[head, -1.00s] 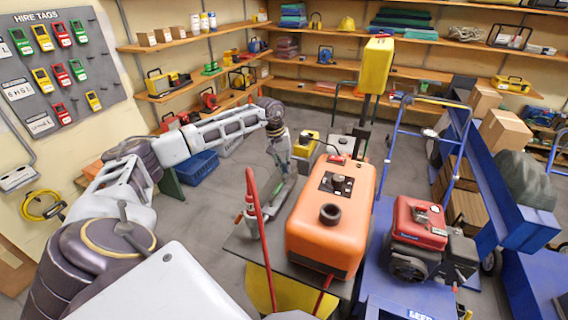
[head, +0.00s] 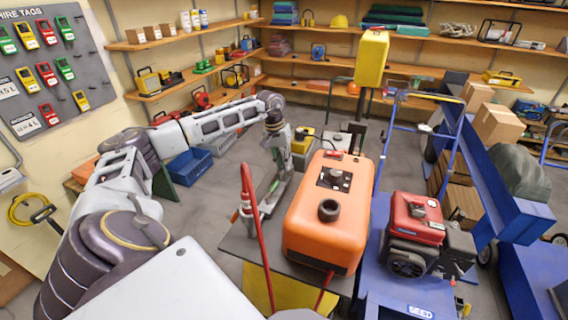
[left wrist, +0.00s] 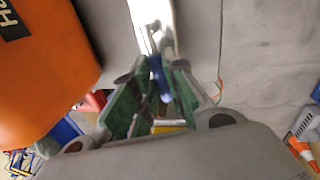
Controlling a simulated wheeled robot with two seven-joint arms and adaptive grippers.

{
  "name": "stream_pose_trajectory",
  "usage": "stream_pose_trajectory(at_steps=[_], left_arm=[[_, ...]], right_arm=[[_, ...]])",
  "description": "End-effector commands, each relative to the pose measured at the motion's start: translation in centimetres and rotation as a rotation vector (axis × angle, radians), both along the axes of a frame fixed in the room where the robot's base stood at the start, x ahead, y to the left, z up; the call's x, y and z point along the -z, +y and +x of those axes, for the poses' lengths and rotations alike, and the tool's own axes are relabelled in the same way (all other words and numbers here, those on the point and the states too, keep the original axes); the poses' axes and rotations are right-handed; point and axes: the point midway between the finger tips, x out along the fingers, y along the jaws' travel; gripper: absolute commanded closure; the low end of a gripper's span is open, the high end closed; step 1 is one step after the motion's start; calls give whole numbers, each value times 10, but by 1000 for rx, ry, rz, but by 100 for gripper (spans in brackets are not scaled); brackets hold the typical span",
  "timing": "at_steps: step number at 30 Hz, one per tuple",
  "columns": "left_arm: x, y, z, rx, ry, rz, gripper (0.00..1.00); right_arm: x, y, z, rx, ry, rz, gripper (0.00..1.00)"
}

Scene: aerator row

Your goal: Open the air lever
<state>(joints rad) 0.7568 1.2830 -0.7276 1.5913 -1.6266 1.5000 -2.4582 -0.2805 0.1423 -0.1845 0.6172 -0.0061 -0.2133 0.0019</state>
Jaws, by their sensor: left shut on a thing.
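My left gripper (left wrist: 160,95) shows in the left wrist view with green pads closed around a slim blue piece, which looks like the air lever (left wrist: 157,68). A bright metal part runs up beyond it. In the head view my left gripper (head: 262,205) points down beside the orange machine (head: 328,215), behind a red upright bar (head: 254,235). The arm comes in from the left and bends down. The lever is hidden there by the gripper and bar. The orange body (left wrist: 40,75) also fills the wrist view's left side. My right gripper is not in view.
A red engine (head: 416,218) on a blue base stands to the right of the orange machine. A yellow box on a post (head: 371,58) rises behind it. A blue crate (head: 190,167) lies on the floor behind my left arm. Grey floor is open behind the machine.

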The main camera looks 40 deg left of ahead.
Motion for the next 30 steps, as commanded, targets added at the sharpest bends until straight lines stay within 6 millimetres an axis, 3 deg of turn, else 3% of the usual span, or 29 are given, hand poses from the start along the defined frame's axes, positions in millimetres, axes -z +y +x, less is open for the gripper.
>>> stream_pose_trajectory(at_steps=[13,23,24,28,30], left_arm=[[-3,-3,4,110,-7,1,100],[-3,-3,4,114,-6,1,100],[-3,-3,4,115,-6,1,84],[-2,-3,4,115,-4,0,67],[-2,-4,3,115,-3,0,65]], right_arm=[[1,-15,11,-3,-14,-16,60],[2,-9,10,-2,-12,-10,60],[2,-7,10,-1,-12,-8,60],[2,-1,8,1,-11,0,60],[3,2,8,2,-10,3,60]])
